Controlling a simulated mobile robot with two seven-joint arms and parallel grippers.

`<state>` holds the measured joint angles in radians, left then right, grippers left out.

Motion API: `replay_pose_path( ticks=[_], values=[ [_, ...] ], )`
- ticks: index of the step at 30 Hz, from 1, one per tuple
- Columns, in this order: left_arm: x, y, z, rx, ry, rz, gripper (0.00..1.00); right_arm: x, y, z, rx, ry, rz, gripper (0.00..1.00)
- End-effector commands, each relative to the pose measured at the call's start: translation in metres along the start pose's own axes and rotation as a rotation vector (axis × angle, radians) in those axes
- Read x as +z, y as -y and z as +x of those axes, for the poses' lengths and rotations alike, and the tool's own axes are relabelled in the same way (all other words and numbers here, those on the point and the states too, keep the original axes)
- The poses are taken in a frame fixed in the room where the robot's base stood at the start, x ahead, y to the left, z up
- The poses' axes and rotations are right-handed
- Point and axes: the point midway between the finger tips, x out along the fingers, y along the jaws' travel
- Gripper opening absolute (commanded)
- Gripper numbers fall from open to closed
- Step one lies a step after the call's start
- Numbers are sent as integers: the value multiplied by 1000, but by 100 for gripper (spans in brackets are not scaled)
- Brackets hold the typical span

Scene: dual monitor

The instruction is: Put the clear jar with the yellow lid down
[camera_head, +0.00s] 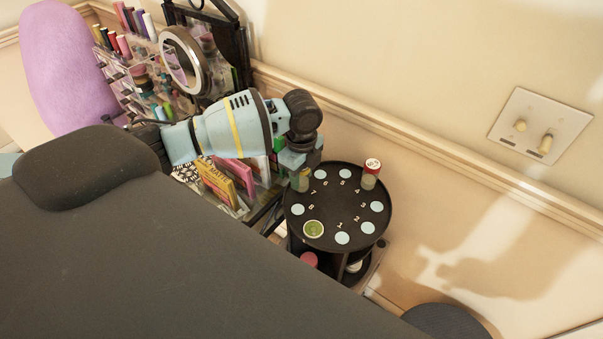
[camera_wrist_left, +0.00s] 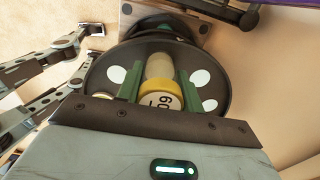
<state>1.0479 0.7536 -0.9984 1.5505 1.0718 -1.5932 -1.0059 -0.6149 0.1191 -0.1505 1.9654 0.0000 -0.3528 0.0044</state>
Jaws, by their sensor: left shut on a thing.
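The clear jar with the yellow lid (camera_wrist_left: 159,68) is between the green fingers of my left gripper (camera_wrist_left: 160,88) in the left wrist view. The gripper is shut on it; the lid carries a dark number. In the head view the jar (camera_head: 303,182) shows under my left gripper (camera_head: 300,165), at the upper left rim of a round black tray (camera_head: 330,207). The jar looks upright. I cannot tell whether its base touches the tray. The tray has pale blue round spots with numbers beside them. My right gripper is not in view.
A jar with a red and white lid (camera_head: 371,172) stands at the tray's upper right. A green-topped round container (camera_head: 313,229) is at its lower left. Cosmetics racks and a round mirror (camera_head: 184,60) stand left. The wall (camera_head: 420,70) is close behind. Several tray spots are bare.

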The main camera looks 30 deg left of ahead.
Motion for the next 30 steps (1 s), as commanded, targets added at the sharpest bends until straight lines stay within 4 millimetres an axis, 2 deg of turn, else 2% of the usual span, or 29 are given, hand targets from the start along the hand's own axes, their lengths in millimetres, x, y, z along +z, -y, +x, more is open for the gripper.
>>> replay_pose_path(
  ticks=[9,10,15,24,30],
  values=[
    [0,0,3,0,-1,0,14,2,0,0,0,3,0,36],
    [0,0,4,0,-1,0,38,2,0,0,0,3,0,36],
    [0,0,3,0,-1,0,59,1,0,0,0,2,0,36],
    [0,0,1,-1,0,0,59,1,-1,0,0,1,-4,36],
    [0,1,-21,-4,-1,0,59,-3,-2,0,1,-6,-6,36]
  ],
)
